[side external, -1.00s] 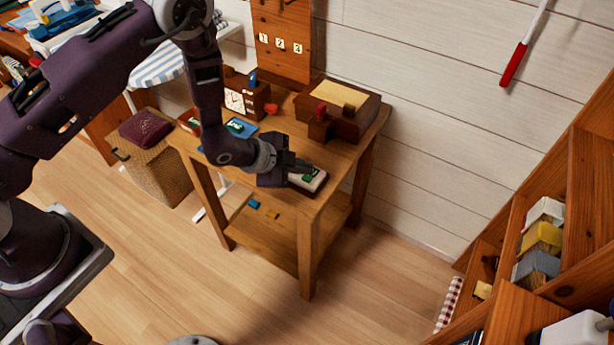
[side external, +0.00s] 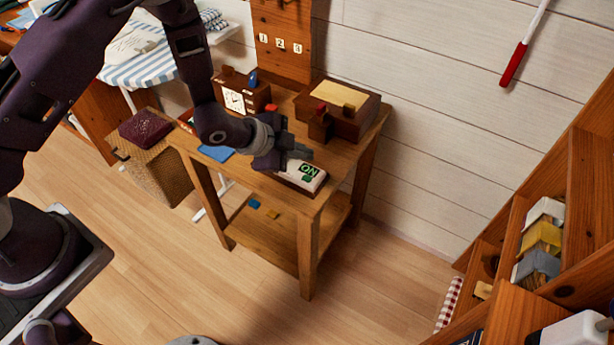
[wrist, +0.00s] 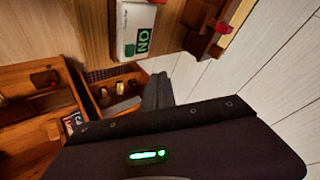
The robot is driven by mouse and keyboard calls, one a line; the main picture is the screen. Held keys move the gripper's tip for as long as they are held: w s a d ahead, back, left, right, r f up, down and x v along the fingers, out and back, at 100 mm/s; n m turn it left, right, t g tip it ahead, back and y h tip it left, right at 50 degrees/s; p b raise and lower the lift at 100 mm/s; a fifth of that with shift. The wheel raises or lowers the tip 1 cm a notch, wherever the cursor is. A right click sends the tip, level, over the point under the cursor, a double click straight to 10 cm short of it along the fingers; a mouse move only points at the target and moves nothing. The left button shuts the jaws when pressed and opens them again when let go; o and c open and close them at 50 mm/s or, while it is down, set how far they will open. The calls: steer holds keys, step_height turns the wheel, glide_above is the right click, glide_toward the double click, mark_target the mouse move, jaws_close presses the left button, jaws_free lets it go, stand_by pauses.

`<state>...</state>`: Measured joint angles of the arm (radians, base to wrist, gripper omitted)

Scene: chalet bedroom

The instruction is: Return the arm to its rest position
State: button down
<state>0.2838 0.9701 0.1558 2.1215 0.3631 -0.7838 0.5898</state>
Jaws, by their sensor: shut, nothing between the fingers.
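My gripper (side external: 300,152) is shut and empty. In the wrist view the white box (wrist: 137,30) shows at the top, beyond the dark gripper body. The gripper's finger (wrist: 158,92) shows in the middle of that view. My arm reaches down to the table from the upper left.
A wooden box with a yellow top (side external: 340,95) and a clock box (side external: 236,101) stand at the table's back. A blue card (side external: 216,153) lies on the table's left. A wicker basket (side external: 160,172) stands left. Wooden shelving (side external: 590,210) is at the right.

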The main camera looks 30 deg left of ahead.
steer(key=s+a+r+n+y, duration=0.2)
steer(key=a+r+n, duration=0.15)
steer(key=r, duration=0.65)
steer(key=s+a+r+n+y, duration=0.1)
steer(key=s+a+r+n, duration=0.15)
steer(key=a+r, duration=0.45)
steer(key=s+r+n+g, duration=0.1)
steer(key=s+r+n, duration=0.1)
steer(key=s, duration=0.7)
steer(key=s+r+n+g, duration=0.1)
steer(key=s+r+n, duration=0.2)
steer(key=s+r, duration=0.2)
steer(key=s+a+r+n, duration=0.1)
steer(key=s+r, duration=0.3)
steer(key=s, duration=0.8)
steer(key=shift+s+n+g+y, duration=0.35)
steer(key=shift+n+g+y, duration=0.05)
steer(key=shift+n, duration=0.5)
steer(key=shift+a, duration=0.1)
